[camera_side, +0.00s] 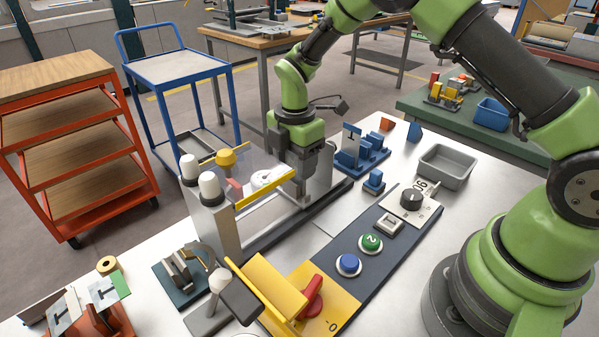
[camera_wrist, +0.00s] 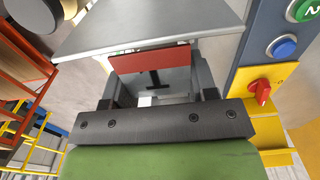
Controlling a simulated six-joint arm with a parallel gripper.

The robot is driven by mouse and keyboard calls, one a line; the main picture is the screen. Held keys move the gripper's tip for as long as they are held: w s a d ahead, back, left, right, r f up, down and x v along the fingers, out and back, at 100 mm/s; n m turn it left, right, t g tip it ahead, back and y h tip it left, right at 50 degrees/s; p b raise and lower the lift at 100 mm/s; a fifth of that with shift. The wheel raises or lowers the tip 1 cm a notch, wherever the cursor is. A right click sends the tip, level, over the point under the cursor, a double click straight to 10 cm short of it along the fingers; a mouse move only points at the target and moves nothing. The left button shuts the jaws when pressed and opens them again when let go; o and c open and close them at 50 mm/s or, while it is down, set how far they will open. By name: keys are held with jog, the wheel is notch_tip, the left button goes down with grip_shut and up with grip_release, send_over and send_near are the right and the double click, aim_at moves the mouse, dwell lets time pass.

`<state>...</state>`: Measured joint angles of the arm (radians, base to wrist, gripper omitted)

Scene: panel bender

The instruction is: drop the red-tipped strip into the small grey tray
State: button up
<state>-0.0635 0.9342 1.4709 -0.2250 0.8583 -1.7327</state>
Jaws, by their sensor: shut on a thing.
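My gripper (camera_side: 302,190) points down at the right end of the bending machine, beside its clear guard. In the wrist view my gripper (camera_wrist: 156,88) is shut on the red-tipped strip (camera_wrist: 152,80), a light grey piece with a dark T-shaped mark. Its red end (camera_wrist: 150,60) lies at the far side, close to a grey metal surface of the machine; I cannot tell if they touch. In the side view I cannot make out the strip clearly. The small grey tray (camera_side: 431,171) stands right of my gripper, beyond the control panel, and looks empty.
The bending machine (camera_side: 222,232) has a yellow bar (camera_side: 265,187). A blue rack (camera_side: 364,153) and small blue block (camera_side: 374,182) stand between gripper and tray. The control panel (camera_side: 334,262) carries a black knob (camera_side: 411,197). A green-tipped strip (camera_side: 110,288) sits in an orange holder.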

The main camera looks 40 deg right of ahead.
jog(key=shift+r, duration=2.25)
jog(key=shift+r, duration=0.1)
